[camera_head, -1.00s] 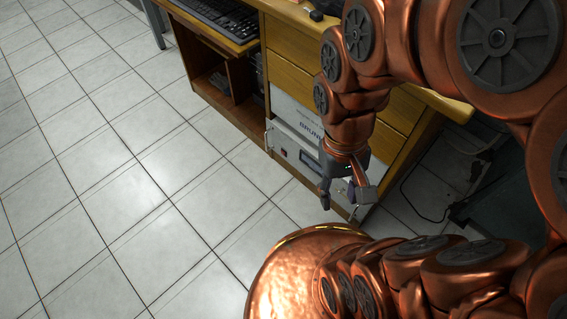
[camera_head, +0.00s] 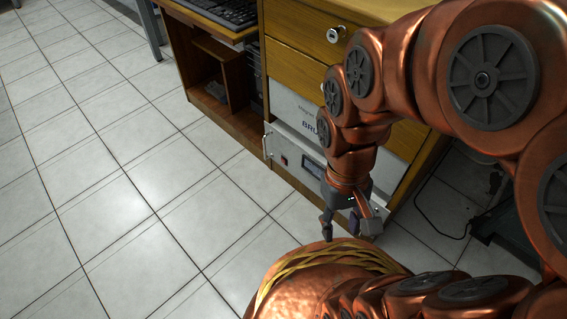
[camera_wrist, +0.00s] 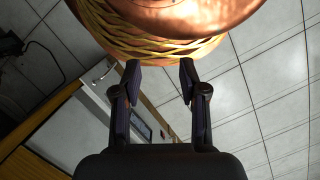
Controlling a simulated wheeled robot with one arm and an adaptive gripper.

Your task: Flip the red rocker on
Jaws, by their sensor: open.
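A white rack unit (camera_head: 276,147) with two side handles sits low in the wooden desk; a small dark reddish spot (camera_head: 284,160) on its front, left of the display (camera_head: 313,168), may be the red rocker. It is too small to tell its position. The unit also shows in the wrist view (camera_wrist: 101,84), seen at a slant beyond the fingers, with its display (camera_wrist: 141,123). My gripper (camera_head: 350,228) is open and empty, pointing down in front of the unit's right end, apart from it. In the wrist view, the open fingers (camera_wrist: 159,68) have nothing between them.
A white panel (camera_head: 296,112) with blue lettering is above the unit, under wooden drawers (camera_head: 310,65). An open shelf (camera_head: 205,85) is to the left. Dark equipment and a cable (camera_head: 440,228) lie on the right. The tiled floor (camera_head: 120,180) on the left is clear.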

